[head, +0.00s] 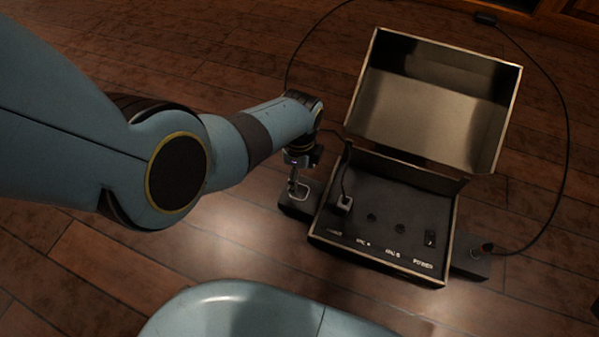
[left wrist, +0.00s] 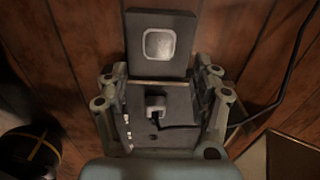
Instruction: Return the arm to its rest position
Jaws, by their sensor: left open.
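The mixing desk is a dark case with its lid (head: 435,95) open at the back and a black panel (head: 385,232) facing up. A grey plug (head: 343,203) with a black cable stands in the leftmost socket of the panel; it also shows in the left wrist view (left wrist: 156,103). My left arm reaches in from the left. My left gripper (head: 299,172) is at the case's left side, over a dark block with a pale square (head: 298,200). In the left wrist view the open fingers (left wrist: 162,108) stand apart with nothing clasped. My right gripper is not in view.
A second dark block (head: 470,258) with a cable plug sits at the case's right side. A black cable (head: 567,130) loops over the wooden floor on the right. Part of my pale blue body shows at the bottom. Bare planks (head: 90,270) lie at lower left.

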